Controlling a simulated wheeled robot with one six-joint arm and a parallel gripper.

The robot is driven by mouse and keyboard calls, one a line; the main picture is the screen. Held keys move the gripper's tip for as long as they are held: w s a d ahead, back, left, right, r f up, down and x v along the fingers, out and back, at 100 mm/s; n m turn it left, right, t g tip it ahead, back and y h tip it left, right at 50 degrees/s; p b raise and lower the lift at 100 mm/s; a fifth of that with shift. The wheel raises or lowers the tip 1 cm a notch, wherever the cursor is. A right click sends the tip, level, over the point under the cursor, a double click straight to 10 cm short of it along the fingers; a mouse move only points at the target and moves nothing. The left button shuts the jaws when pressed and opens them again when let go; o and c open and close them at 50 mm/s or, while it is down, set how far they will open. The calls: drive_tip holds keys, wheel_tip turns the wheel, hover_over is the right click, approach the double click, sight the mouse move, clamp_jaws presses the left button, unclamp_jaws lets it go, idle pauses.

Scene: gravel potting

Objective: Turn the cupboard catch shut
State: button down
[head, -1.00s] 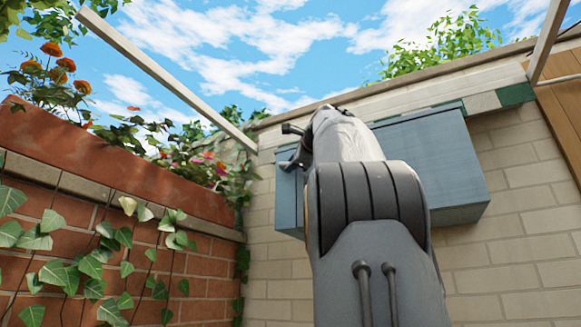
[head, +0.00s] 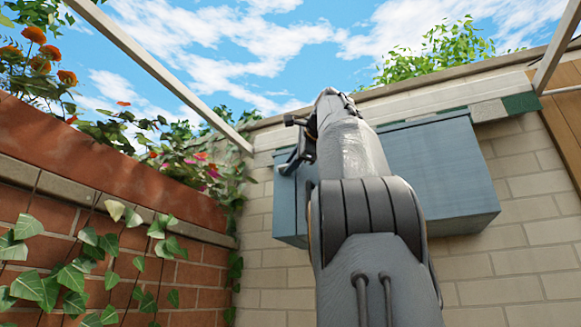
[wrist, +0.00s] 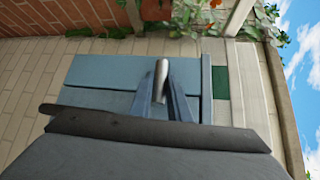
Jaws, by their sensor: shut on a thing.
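The blue-grey cupboard (head: 440,170) is fixed high on the pale block wall, partly hidden behind my arm in the head view. It also shows in the wrist view (wrist: 105,72), with a straight seam across its front. The catch (wrist: 161,76) is a silvery metal bar standing between my two fingers in front of the cupboard. My gripper (wrist: 162,95) is shut on the catch, one finger on each side. In the head view my gripper (head: 287,166) is at the cupboard's left part, and the catch cannot be made out there.
A brick planter (head: 110,150) with flowers and trailing ivy runs along the left. A pale beam (head: 160,75) slants above it. Wooden boards (head: 565,125) stand at the right. Open wall shows below the cupboard.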

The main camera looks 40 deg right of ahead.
drive_tip(key=shift+s+a+r, duration=0.1)
drive_tip(key=shift+a+r, duration=0.1)
drive_tip(key=shift+a, duration=0.1)
drive_tip(key=c, duration=2)
unclamp_jaws()
drive_tip(key=o, duration=0.3)
drive_tip(key=shift+a, duration=0.25)
drive_tip(key=shift+o, duration=0.2)
drive_tip(key=f+b+v, duration=0.1)
drive_tip(key=v, duration=0.6)
drive_tip(key=shift+s+d+r, duration=0.25)
drive_tip(key=shift+s+r, duration=0.15)
